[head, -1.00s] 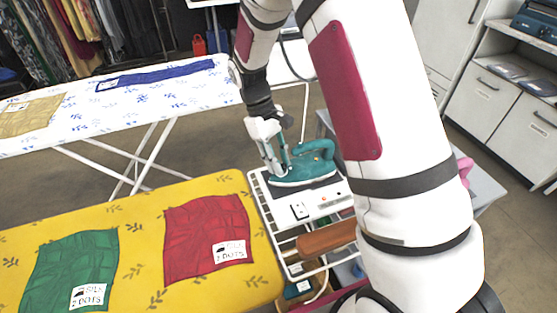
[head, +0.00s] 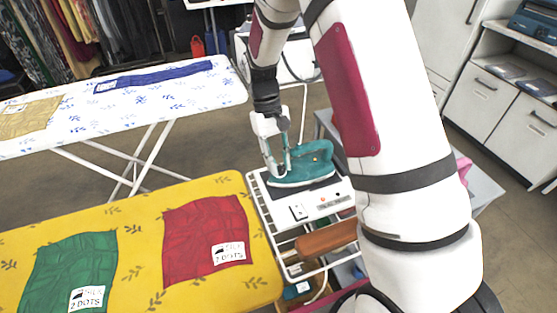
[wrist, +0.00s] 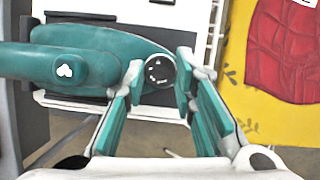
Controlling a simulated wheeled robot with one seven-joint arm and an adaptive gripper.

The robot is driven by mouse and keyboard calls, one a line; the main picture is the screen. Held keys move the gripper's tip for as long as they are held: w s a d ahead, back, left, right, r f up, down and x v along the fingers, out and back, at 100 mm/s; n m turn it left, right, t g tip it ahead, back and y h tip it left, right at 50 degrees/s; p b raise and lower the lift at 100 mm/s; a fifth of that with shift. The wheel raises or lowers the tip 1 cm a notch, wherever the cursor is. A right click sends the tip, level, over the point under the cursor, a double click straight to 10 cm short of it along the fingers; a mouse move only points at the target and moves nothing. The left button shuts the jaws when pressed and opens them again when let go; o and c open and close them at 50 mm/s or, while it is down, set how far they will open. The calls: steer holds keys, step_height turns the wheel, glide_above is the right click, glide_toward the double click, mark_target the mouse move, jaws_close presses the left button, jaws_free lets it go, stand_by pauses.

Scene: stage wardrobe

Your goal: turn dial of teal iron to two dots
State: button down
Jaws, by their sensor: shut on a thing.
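The teal iron (head: 312,160) sits on the dark rest of a white stand, its handle toward the right in the head view. In the wrist view the iron (wrist: 105,50) lies across the top left. Its round black dial (wrist: 160,72) with white marks is between my two fingertips. The marks are too small to read, so the setting cannot be told. My gripper (wrist: 159,75) is shut on the dial; it also shows at the iron's left end in the head view (head: 277,168).
A yellow board (head: 140,215) carries a red cloth (head: 200,220) and a green cloth (head: 65,265), both labelled silk, 2 dots. A white ironing board (head: 150,105) with blue and tan cloths stands behind. A brown roll-like thing (head: 325,237) lies on the lower rack.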

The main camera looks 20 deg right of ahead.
steer(key=c, duration=1.3)
jaws_free()
